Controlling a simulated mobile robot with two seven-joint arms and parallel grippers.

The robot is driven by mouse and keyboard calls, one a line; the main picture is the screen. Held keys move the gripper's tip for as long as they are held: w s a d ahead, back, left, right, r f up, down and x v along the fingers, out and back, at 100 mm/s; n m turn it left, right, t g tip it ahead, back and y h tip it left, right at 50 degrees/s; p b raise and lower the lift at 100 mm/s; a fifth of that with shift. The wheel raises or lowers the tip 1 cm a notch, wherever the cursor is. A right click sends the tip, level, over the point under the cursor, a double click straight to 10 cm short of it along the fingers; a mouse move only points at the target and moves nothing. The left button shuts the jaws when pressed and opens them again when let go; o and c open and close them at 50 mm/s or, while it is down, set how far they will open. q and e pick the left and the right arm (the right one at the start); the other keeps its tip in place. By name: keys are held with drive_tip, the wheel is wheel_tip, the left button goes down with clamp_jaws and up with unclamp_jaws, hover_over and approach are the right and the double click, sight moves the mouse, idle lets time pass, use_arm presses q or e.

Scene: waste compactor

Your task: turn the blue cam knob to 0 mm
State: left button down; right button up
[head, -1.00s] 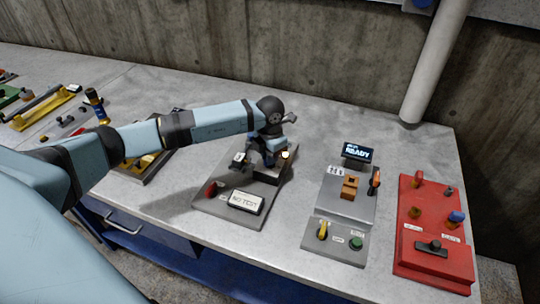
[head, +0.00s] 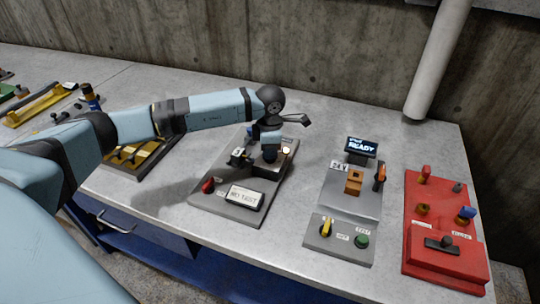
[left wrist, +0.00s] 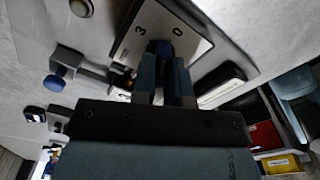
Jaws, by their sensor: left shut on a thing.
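The blue cam knob (left wrist: 158,47) shows in the left wrist view in front of a pale plate (left wrist: 198,48) printed with the numerals 3 and 0. My left gripper (left wrist: 167,60) is shut on the knob, its two fingers on either side of it. The fingers hide much of the knob, so I cannot read its setting. In the head view my left gripper (head: 268,146) reaches down over the grey board (head: 217,196) with the NO TEST display (head: 242,197). The knob is hidden there behind the hand. My right gripper is not in view.
A red knob (head: 208,185) sits at the board's near left. Right of it stand a grey panel (head: 345,200) with a READY screen (head: 361,147) and a red panel (head: 445,210). Bare bench lies between boards.

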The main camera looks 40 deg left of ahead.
use_arm(q)
drive_tip(key=shift+f+m+b, duration=0.1)
drive_tip(key=shift+m+b, duration=0.45)
drive_tip(key=shift+m, duration=0.35)
drive_tip(key=shift+m+b, duration=0.6)
drive_tip(key=shift+m, duration=0.9)
drive_tip(key=shift+b, duration=0.35)
drive_tip(key=c, duration=1.1)
unclamp_jaws()
drive_tip(key=shift+c, duration=0.2)
drive_tip(key=shift+r, duration=0.2)
